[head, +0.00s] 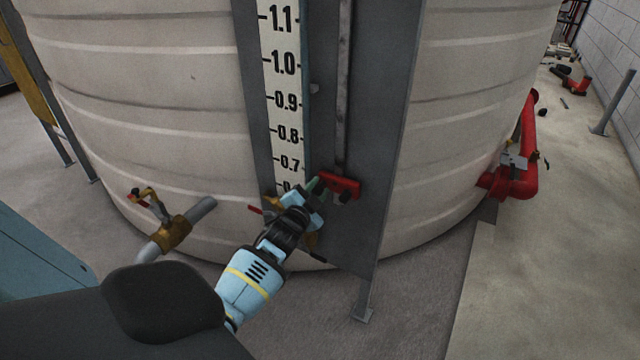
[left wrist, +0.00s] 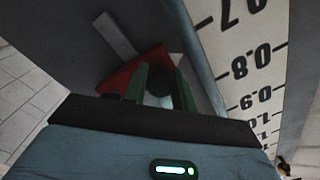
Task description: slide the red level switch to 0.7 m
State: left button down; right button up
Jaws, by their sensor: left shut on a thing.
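The red level switch (head: 340,185) sits on the grey vertical panel, just right of the white scale (head: 284,90), slightly below the 0.7 mark in the head view. My left gripper (head: 316,187) reaches it from the lower left. In the left wrist view the green fingers (left wrist: 158,84) are shut on a dark knob at the red switch (left wrist: 128,74). The scale (left wrist: 250,65) runs beside it there, with 0.7 to 1.0 showing. The fingers partly hide the switch and the scale's lower marks. My right gripper is in neither view.
A large ribbed tank (head: 160,90) stands behind the panel (head: 375,120). A brass valve with a pipe (head: 175,232) juts out at the left. A red pipe (head: 525,160) is at the right. A rod (head: 343,80) runs up the panel above the switch.

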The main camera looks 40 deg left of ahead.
pick_arm(q)
jog(key=shift+f, duration=0.55)
jog(key=c, duration=1.3)
grip_release()
jog(key=shift+r, duration=0.1)
jog(key=shift+o, duration=0.9)
jog(key=v, duration=0.7)
jog(key=shift+s+p, duration=0.4)
jog(key=shift+d, duration=0.1)
